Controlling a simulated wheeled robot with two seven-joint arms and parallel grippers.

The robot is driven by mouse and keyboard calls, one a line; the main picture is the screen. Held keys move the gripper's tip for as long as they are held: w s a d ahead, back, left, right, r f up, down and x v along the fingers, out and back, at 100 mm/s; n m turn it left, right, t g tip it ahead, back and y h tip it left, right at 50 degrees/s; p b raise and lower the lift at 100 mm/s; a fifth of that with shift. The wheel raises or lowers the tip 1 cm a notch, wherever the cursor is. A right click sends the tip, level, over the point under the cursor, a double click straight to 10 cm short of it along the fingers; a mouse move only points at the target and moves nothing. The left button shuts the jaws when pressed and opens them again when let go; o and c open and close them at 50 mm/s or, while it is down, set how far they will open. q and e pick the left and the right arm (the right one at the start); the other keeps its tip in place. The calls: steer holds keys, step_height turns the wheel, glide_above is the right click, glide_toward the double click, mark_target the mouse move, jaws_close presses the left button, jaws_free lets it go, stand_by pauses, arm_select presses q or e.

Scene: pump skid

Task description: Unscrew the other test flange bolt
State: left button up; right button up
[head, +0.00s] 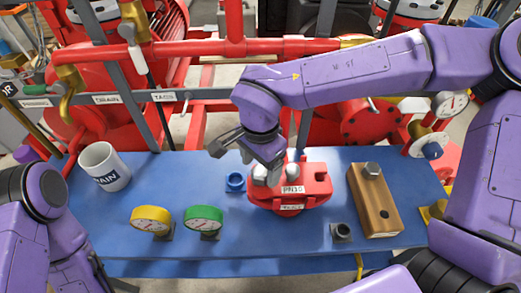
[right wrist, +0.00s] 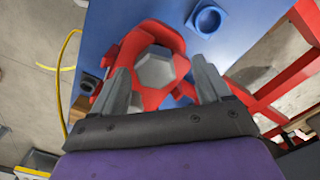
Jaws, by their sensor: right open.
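The red test flange (head: 318,190), labelled PN10, stands on the blue bench. My right gripper (head: 266,174) is over its left side, pointing down, and partly hides it. In the right wrist view the grey hex bolt head (right wrist: 156,72) lies between the open fingers of my right gripper (right wrist: 163,85), framed by the red flange (right wrist: 172,38). Gaps show beside the bolt head; I cannot tell the height of the fingers over it. Another hex bolt (head: 372,169) stands in the far end of the wooden block (head: 372,205); the near hole is empty. My left gripper is out of view.
On the blue bench (head: 270,246) stand a white mug (head: 103,166), a yellow gauge (head: 151,218), a green gauge (head: 203,219), a blue ring fitting (head: 235,181) and a dark fitting (head: 342,231). Red pipes (head: 200,50) run behind. The bench's front middle is clear.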

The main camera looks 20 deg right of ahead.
steer(key=shift+s, duration=0.4)
steer(key=shift+w+f, duration=0.15)
steer(key=shift+w, duration=0.05)
steer(key=c, duration=1.2)
steer(key=o, duration=0.3)
steer(key=shift+s, duration=0.1)
steer(key=shift+c, duration=1.3)
steer(key=n+p, duration=0.1)
steer(key=p, duration=0.2)
steer(key=shift+r, duration=0.3)
steer(key=n+p, duration=0.7)
steer(key=p, duration=0.4)
steer(key=shift+f+n, duration=0.25)
steer(key=shift+n, duration=0.95)
steer(key=n, duration=0.4)
steer(key=shift+n, duration=0.3)
steer(key=o, duration=1.1)
steer(key=shift+o, duration=0.2)
